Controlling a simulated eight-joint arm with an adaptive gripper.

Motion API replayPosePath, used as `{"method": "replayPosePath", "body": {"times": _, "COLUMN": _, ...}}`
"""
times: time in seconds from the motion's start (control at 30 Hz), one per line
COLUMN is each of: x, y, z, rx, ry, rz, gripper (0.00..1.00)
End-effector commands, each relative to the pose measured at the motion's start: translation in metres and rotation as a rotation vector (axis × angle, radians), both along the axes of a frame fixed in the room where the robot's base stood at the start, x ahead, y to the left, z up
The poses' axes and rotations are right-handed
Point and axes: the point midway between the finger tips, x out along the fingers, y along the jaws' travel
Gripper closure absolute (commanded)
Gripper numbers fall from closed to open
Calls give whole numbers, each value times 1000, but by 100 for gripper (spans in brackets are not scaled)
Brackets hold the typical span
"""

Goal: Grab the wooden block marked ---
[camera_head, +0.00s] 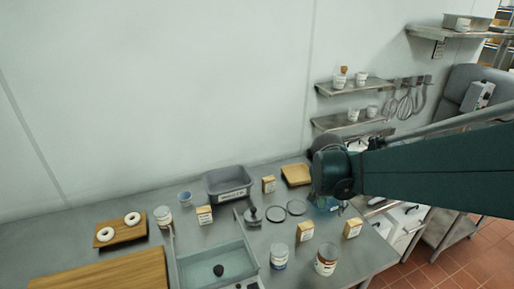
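Several small wooden blocks with white labels stand upright on the steel counter (90,245). A third block (305,231) is at the front middle. A fourth block (353,228) is near the counter's right end. The label marks are too small to read, so I cannot tell which is marked ---. My gripper (328,206) hangs below the teal arm over the right part of the counter, between the back-right and front-right blocks. Its fingers are small and partly hidden; no held block shows.
A labelled grey bin (228,187), a sink basin (215,268), tins (326,260) (279,256) and round rings (296,208) crowd the counter. A wooden tray (296,174) lies behind my gripper. A board with two white rings (121,235) is left. Wall shelves (352,88) are above.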

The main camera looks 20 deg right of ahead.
Motion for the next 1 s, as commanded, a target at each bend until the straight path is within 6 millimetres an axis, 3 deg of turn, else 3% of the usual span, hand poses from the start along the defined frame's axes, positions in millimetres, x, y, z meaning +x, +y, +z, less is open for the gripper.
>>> {"method": "replayPosePath", "body": {"times": 0.47, "x": -23, "y": -84, "z": -11, "rx": -17, "ry": 25, "rz": -388, "gripper": 63}}
{"method": "replayPosePath", "body": {"times": 0.53, "x": -22, "y": -81, "z": -31, "rx": -17, "ry": 25, "rz": -381, "gripper": 63}}
{"method": "replayPosePath", "body": {"times": 0.7, "x": -22, "y": -81, "z": -55, "rx": -17, "ry": 25, "rz": -379, "gripper": 63}}
{"method": "replayPosePath", "body": {"times": 1.0, "x": -22, "y": -80, "z": -65, "rx": -17, "ry": 25, "rz": -378, "gripper": 63}}
